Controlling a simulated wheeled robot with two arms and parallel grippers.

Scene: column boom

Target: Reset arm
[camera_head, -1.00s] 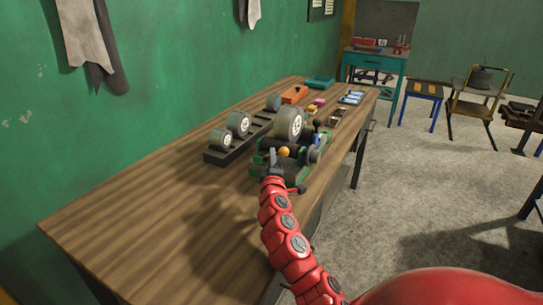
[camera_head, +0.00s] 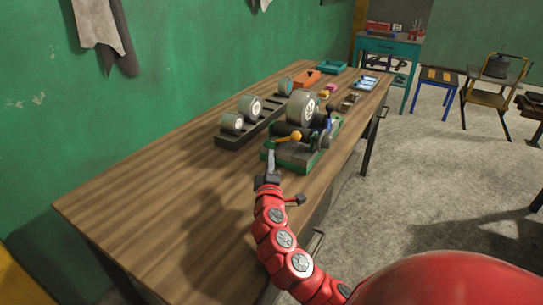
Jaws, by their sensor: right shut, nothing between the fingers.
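My right arm, red and segmented, comes in from the bottom of the head view. Its gripper (camera_head: 270,165) is shut and empty, pointing up above the wooden table (camera_head: 150,195). It shows at the near left corner of a green machine (camera_head: 298,155) with a large wheel (camera_head: 301,108) and an orange knob (camera_head: 296,136). I cannot tell whether the gripper touches the machine. My left gripper is not in view.
An orange tray (camera_head: 306,78), a teal tray (camera_head: 332,67) and small parts lie at the far end. The near left tabletop is clear.

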